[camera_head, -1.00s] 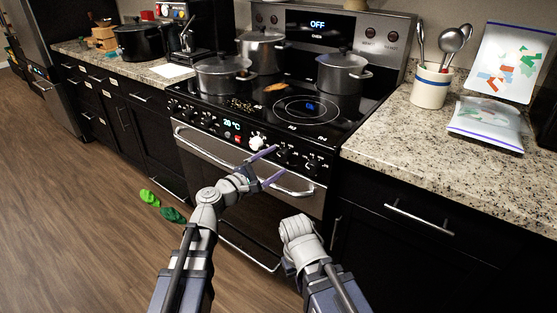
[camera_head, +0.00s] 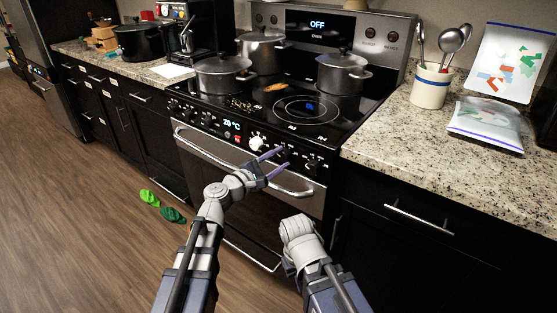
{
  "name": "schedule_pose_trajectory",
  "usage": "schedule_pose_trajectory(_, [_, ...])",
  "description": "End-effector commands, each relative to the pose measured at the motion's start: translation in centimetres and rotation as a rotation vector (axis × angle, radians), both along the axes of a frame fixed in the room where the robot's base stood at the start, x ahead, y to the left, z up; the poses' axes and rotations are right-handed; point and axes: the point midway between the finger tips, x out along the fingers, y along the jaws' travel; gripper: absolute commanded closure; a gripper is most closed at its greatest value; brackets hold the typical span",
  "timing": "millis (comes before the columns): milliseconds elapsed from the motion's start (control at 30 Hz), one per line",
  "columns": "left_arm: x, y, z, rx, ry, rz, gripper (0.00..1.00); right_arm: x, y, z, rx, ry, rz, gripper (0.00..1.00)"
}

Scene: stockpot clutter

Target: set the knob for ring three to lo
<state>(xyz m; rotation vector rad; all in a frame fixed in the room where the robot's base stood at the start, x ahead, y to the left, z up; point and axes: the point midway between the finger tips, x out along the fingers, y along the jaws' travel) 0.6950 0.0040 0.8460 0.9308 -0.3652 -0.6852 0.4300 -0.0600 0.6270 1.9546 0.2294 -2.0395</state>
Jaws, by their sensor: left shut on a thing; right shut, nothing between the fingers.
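The stove's front panel carries a row of knobs: a white knob (camera_head: 257,143), black knobs to its left, and a black knob (camera_head: 314,166) at the right end. My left gripper (camera_head: 282,159) is at the panel, its purple fingers shut on the black knob (camera_head: 286,153) between the white knob and the right-end knob. The fingers partly cover that knob, and its pointer and the ring marks are too small to read. My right gripper (camera_head: 298,232) is low in front of the oven, apart from the panel. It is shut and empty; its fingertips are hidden.
Pots (camera_head: 343,73) stand on the black cooktop, and a front burner ring (camera_head: 305,108) is bare. The oven handle (camera_head: 240,160) runs below the knobs. A utensil crock (camera_head: 430,87) and plastic bags (camera_head: 486,121) are on the right counter. Green objects (camera_head: 172,215) lie on the floor.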

Motion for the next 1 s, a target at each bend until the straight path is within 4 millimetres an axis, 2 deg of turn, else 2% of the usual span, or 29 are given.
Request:
schedule_pose_trajectory(33, [0.0,0.0,0.0,0.001,0.0,-0.001,0.75,0.0,0.0,0.0,0.0,0.0,0.0,1.0])
schedule_pose_trajectory(267, [0.0,0.0,0.0,0.001,0.0,-0.001,1.0,0.0,0.0,0.0,0.0,0.0,0.0,1.0])
schedule_pose_trajectory(633, [-0.1,0.0,0.1,0.055,-0.039,-0.001,1.0,0.0,0.0,0.2,0.0,0.0,0.0,1.0])
schedule_pose_trajectory(1000, [-0.1,-0.1,0.1,0.291,-0.209,-0.002,1.0,0.0,0.0,1.0,0.0,0.0,0.0,1.0])
